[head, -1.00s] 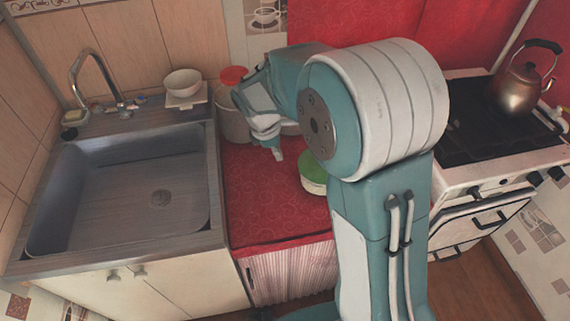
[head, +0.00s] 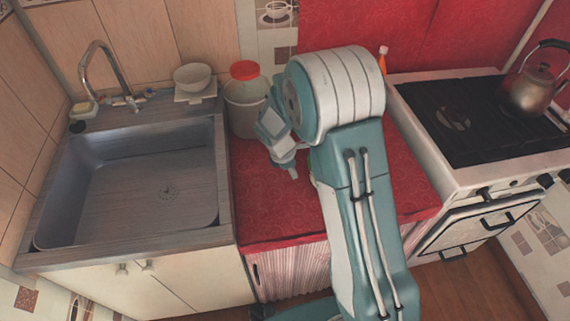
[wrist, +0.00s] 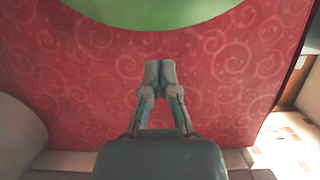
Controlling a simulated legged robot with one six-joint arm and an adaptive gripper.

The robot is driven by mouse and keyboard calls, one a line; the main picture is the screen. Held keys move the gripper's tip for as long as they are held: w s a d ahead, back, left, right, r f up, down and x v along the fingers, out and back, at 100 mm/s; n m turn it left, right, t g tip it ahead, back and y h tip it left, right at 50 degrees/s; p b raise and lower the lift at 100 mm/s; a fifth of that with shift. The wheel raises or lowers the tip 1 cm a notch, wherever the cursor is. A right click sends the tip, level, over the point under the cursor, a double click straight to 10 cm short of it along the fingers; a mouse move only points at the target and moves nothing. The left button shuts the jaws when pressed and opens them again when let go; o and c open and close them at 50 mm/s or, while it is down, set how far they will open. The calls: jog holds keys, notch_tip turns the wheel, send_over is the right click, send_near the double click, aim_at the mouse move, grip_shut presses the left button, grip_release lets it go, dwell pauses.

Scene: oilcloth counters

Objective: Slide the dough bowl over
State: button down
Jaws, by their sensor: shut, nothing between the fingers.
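A pale container with a red lid (head: 244,112) stands at the counter's back left, close to my wrist. The sink (head: 130,190) is on the left, with a small white bowl (head: 192,75) behind it. The stove (head: 470,110) with a kettle (head: 535,92) is on the right.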

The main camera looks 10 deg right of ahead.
jog(key=shift+d+r, duration=0.1)
jog(key=shift+d, duration=1.6)
jog(key=shift+a, duration=0.15)
jog(key=d, duration=2.1)
jog(key=shift+d, duration=0.15)
jog(key=shift+a, duration=0.35)
jog(key=a, duration=0.3)
jog(key=v, duration=1)
jog(key=shift+a, duration=0.1)
jog(key=shift+a, duration=0.1)
